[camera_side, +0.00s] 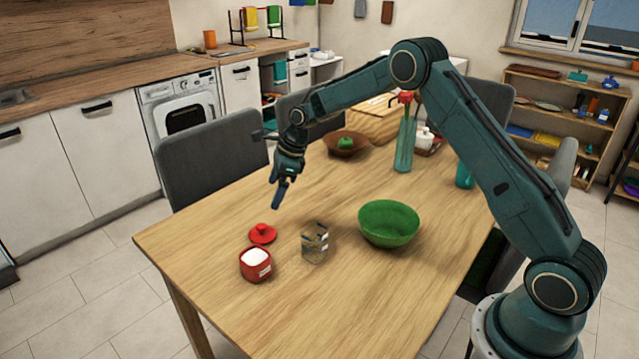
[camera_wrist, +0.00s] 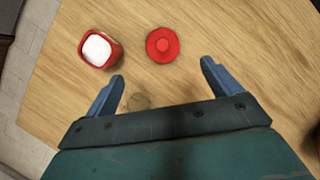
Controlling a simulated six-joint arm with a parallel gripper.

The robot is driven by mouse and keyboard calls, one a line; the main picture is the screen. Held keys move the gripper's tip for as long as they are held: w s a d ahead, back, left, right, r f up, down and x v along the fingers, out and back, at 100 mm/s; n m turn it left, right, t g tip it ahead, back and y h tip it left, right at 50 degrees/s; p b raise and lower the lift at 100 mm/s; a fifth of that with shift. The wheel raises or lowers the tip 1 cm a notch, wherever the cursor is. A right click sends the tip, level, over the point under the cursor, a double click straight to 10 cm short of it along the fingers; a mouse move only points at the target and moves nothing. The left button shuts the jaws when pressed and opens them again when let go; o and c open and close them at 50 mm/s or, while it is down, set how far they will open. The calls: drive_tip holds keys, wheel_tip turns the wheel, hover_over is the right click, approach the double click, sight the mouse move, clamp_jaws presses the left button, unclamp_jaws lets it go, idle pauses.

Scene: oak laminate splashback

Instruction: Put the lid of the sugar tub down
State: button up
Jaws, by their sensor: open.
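The red lid (camera_side: 262,234) of the sugar tub lies on the wooden table, knob up, just behind the tub in the side view. The red sugar tub (camera_side: 256,264) stands upright and uncovered, with white sugar showing at its top. In the wrist view the lid (camera_wrist: 162,45) lies beyond my fingertips, and the tub (camera_wrist: 99,48) is to its left. My gripper (camera_side: 280,195) is above the table, clear of the lid and tub. In the wrist view my gripper (camera_wrist: 163,78) is open, its blue fingers apart with nothing between them.
A clear glass (camera_side: 315,243) stands right of the tub, and a green bowl (camera_side: 389,223) is farther right. A teal bottle (camera_side: 404,145) and a brown bowl (camera_side: 346,144) stand farther back. The table (camera_side: 200,238) is bare left of the lid.

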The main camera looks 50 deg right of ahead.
drive_tip(key=s+a+r+n+t+h, duration=0.1)
drive_tip(key=s+a+r+n+h, duration=0.15)
drive_tip(key=s+r+n, duration=1.6)
drive_tip(key=s+n, duration=0.2)
drive_tip(key=s, duration=0.9)
drive_tip(key=s+r+n+t, duration=0.1)
drive_tip(key=s+n, duration=0.4)
drive_tip(key=s, duration=0.8)
drive_tip(key=shift+s+a+r, duration=0.25)
drive_tip(key=shift+s+r, duration=0.05)
drive_tip(key=shift+r, duration=0.4)
